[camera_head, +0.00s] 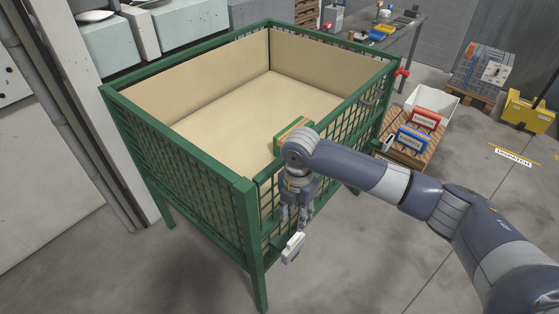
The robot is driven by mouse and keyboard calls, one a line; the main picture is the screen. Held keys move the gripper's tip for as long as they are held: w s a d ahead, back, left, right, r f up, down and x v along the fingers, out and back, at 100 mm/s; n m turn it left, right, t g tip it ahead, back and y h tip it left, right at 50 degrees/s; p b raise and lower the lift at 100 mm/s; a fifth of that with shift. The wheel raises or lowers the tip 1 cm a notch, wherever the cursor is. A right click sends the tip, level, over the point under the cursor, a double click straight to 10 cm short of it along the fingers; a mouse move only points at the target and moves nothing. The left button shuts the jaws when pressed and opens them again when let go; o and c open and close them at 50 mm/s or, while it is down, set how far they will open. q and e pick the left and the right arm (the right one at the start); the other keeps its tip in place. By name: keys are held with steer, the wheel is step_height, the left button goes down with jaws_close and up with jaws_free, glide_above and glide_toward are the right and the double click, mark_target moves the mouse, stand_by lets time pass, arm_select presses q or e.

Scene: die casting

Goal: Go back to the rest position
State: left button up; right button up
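My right arm reaches in from the right, across the near right side of a green mesh crate (245,200) with tan inner walls. My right gripper (294,218) points down outside the crate's mesh side, close to it. Its two fingers look apart, with nothing seen between them. A white piece (292,248) shows just below the fingertips, at the crate's lower edge; I cannot tell whether they touch. My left gripper is not in view.
A green and orange box (291,133) shows at the crate's right wall, partly behind my arm. Red (426,118) and blue (413,140) cases sit on a pallet near a white bin (449,100). A workbench (405,38) stands behind. Open floor lies in front.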

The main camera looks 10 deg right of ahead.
steer(key=s+a+f+m+t+y, duration=0.2)
steer(key=s+a+f+m+y, duration=0.15)
steer(key=s+a+m, duration=0.6)
steer(key=s+d+m+t+h, duration=0.2)
steer(key=s+d+m+h, duration=0.1)
steer(key=s+d+m, duration=1.15)
step_height(320, 180, down, 26)
steer(key=s+g, duration=0.2)
steer(key=s+d+f, duration=0.1)
steer(key=s+f, duration=0.7)
steer(key=s+d+f+g, duration=0.1)
steer(key=s+d+f, duration=0.1)
steer(key=s+f, duration=0.7)
steer(key=shift+d+n, duration=0.25)
steer(key=shift+n, duration=0.15)
